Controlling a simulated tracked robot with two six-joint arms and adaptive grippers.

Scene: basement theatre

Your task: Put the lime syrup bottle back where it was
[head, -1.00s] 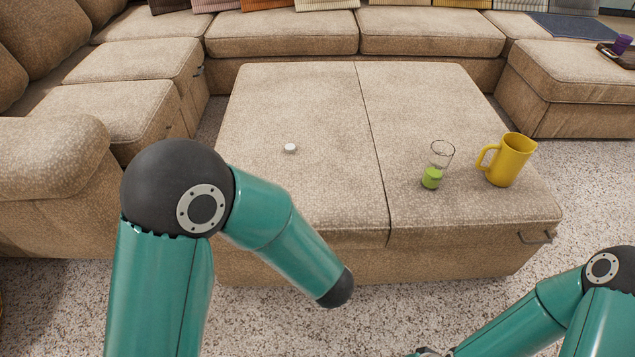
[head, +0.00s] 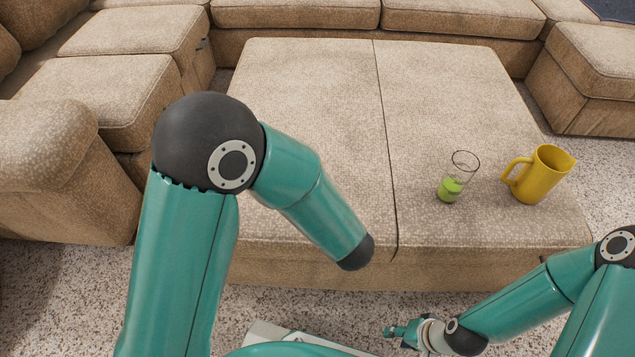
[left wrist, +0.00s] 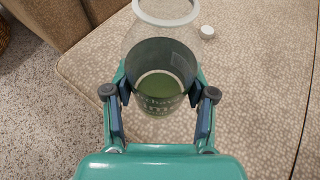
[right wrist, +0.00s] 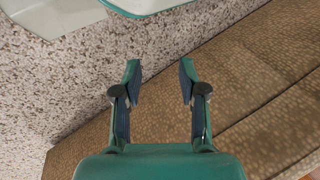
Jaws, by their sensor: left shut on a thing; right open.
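The lime syrup bottle (left wrist: 160,95), clear with a dark band and green liquid inside, is between the fingers of my left gripper (left wrist: 160,102) in the left wrist view. The gripper is shut on it. In the head view my left arm hides that gripper and the bottle. A small white cap (left wrist: 207,32) lies on the beige ottoman (left wrist: 265,75), apart from the bottle. My right gripper (right wrist: 160,82) is open and empty. In the head view it is low, in front of the ottoman (head: 395,333).
A clear glass (head: 463,168) with green liquid at its bottom stands on the ottoman's right half. A yellow pitcher (head: 540,177) stands right of it. The ottoman's far part is clear. A sofa (head: 290,14) runs behind and along the left.

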